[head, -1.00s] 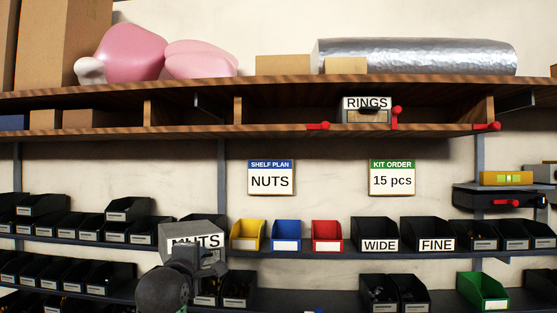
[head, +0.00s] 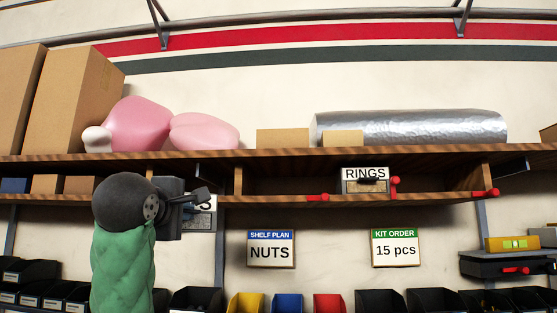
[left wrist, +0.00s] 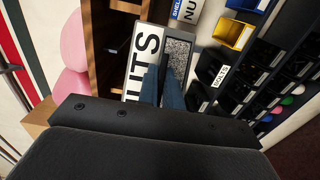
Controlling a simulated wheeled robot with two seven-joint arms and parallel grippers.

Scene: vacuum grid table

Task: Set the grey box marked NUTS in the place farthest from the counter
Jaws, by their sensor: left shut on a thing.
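The grey box marked NUTS (head: 200,219) is held in the air just below the wooden shelf, mostly hidden behind my gripper in the head view. In the left wrist view the box (left wrist: 143,62) shows its large white label and an open top with grey contents. My left gripper (head: 200,196) is shut on the box; its fingers (left wrist: 163,88) reach to the box wall in the left wrist view. My right gripper is in neither view. The shelf plan sign (head: 270,249) reads NUTS and hangs on the wall under the shelf.
The wooden shelf (head: 280,199) has a compartment holding a RINGS box (head: 365,181), with bare room on both sides of it. Red pieces (head: 318,200) stick out at its front edge. Yellow (head: 246,303), blue and red bins stand below.

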